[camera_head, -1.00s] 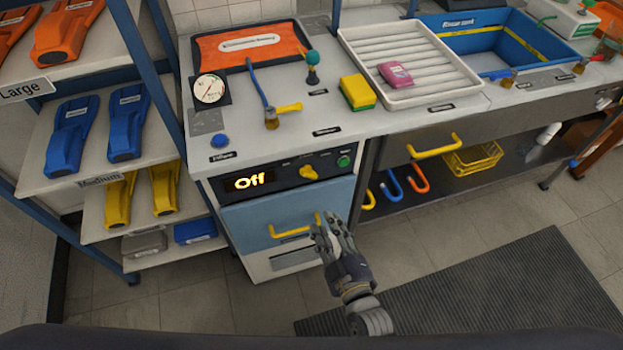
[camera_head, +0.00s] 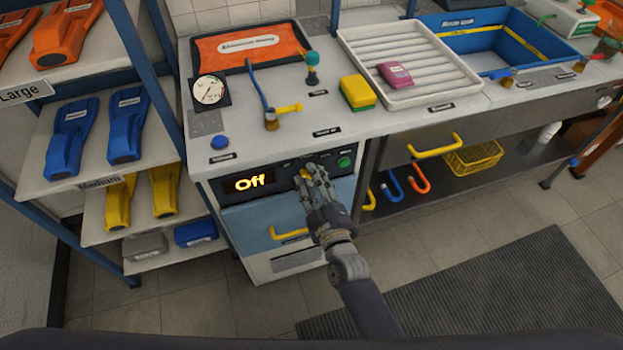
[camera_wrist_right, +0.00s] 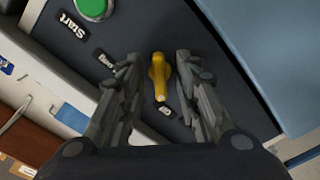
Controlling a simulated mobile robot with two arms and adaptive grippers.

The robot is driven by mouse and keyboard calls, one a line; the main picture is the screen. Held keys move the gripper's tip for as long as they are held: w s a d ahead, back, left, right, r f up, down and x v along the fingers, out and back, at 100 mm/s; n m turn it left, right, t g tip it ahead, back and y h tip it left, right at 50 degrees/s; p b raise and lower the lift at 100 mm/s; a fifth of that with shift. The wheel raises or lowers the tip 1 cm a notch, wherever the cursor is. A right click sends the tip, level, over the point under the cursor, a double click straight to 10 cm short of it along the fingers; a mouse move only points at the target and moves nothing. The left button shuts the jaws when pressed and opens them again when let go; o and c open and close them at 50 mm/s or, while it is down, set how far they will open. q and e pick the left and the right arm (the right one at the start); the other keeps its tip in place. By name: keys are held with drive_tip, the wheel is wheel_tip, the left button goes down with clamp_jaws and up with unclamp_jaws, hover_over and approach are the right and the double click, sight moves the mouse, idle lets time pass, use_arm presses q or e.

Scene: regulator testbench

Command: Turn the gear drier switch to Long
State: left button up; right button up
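The gear drier's dark control panel shows "Off" on its lit display (camera_head: 249,182). The yellow switch knob (camera_wrist_right: 158,77) sits between the two fingers of my right gripper (camera_wrist_right: 157,85) in the right wrist view, with a gap on each side. The gripper is open around it. In the head view my right gripper (camera_head: 316,180) is in front of the panel and covers most of the knob. A green Start button (camera_wrist_right: 94,8) shows beside the knob; it also shows in the head view (camera_head: 344,162). My left gripper is not in view.
A blue drawer front with a yellow handle (camera_head: 289,234) is below the panel. The counter (camera_head: 375,125) above holds a gauge (camera_head: 209,90), an orange tray (camera_head: 222,50) and a yellow sponge (camera_head: 357,92). A shelf rack (camera_head: 62,182) stands left.

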drive_tip(key=shift+w, duration=0.1)
drive_tip(key=c, duration=0.6)
clamp_jaws()
